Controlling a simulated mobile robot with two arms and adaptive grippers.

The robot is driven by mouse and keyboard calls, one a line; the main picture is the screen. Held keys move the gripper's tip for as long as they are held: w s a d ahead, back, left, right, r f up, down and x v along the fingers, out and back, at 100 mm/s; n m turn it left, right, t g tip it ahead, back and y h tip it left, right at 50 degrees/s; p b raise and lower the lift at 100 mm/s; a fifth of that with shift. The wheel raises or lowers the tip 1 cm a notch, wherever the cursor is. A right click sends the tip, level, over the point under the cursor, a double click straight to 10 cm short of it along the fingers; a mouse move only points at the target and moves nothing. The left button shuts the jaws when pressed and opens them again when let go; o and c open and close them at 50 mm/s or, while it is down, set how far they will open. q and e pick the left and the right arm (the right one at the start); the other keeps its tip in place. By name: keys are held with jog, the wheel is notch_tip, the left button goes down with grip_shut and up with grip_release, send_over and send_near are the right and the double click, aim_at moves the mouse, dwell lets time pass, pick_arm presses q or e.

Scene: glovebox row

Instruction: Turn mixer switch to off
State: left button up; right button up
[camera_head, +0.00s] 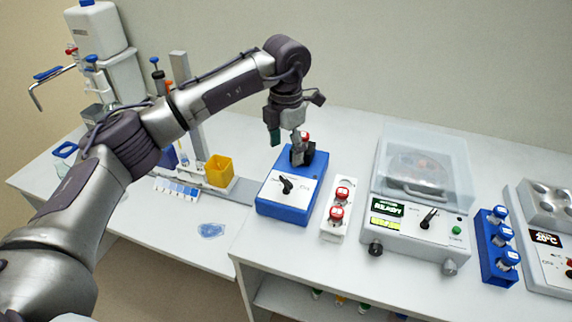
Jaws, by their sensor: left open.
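The mixer is a blue box (290,210) with a pale sloped top panel, standing near the left end of the raised white bench. A black switch knob (286,184) sits on its panel; its small markings are too small to read. A black cup-like head (308,154) stands at the back of the mixer. My left gripper (287,138) points down over the back of the mixer, open, behind and above the switch and apart from it. It partly hides the black head and a red cap (306,136) behind it. My right gripper is not in view.
A white rack with red-capped tubes (336,226) stands close right of the mixer. Further right are a clear-lidded machine (410,236), a blue tube rack (497,262) and another instrument (550,262). A yellow box (219,170) and weighing dish (211,230) lie left, on the lower bench.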

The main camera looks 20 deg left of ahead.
pick_arm(q)
jog(key=shift+r, duration=1.5)
